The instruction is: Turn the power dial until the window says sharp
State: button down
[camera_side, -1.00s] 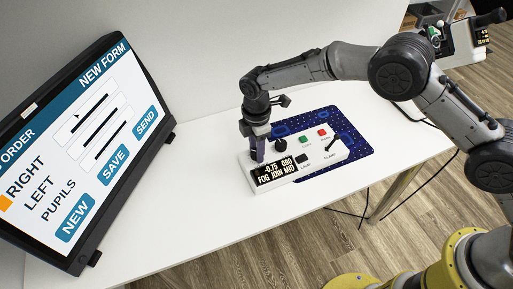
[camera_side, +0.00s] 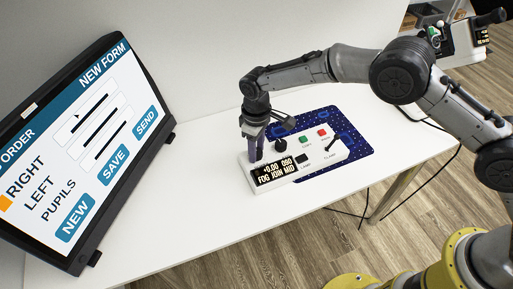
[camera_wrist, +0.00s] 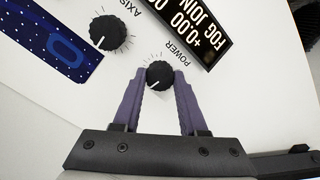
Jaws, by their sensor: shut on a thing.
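The white control box (camera_side: 325,158) lies on the white table. My gripper (camera_side: 256,157) points down at its left end. In the wrist view my gripper (camera_wrist: 160,80) is shut on the black power dial (camera_wrist: 160,75), with one purple finger on each side. The dial's white mark points to the lower left. The display window (camera_side: 273,173) reads +0.00, 090 and FOG JOIN MID; in the wrist view the window (camera_wrist: 200,28) is cut off at the top edge. The power dial is hidden behind my fingers in the side view.
The black axis dial (camera_wrist: 111,31) sits near the power dial. The box also has a green button (camera_side: 304,141), a red button (camera_side: 322,132) and a black lamp switch (camera_side: 300,158). A dark blue mat (camera_side: 360,150) lies behind. A large screen (camera_side: 85,150) stands at the left.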

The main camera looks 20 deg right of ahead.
jog(key=m, duration=0.6)
jog(key=shift+r, duration=0.1)
jog(key=m, duration=0.6)
jog(key=shift+m, duration=0.3)
dwell(0.3)
jog(key=shift+c, duration=2.2)
grip_release()
notch_tip(320, 180, up, 14)
jog(key=shift+a, duration=0.1)
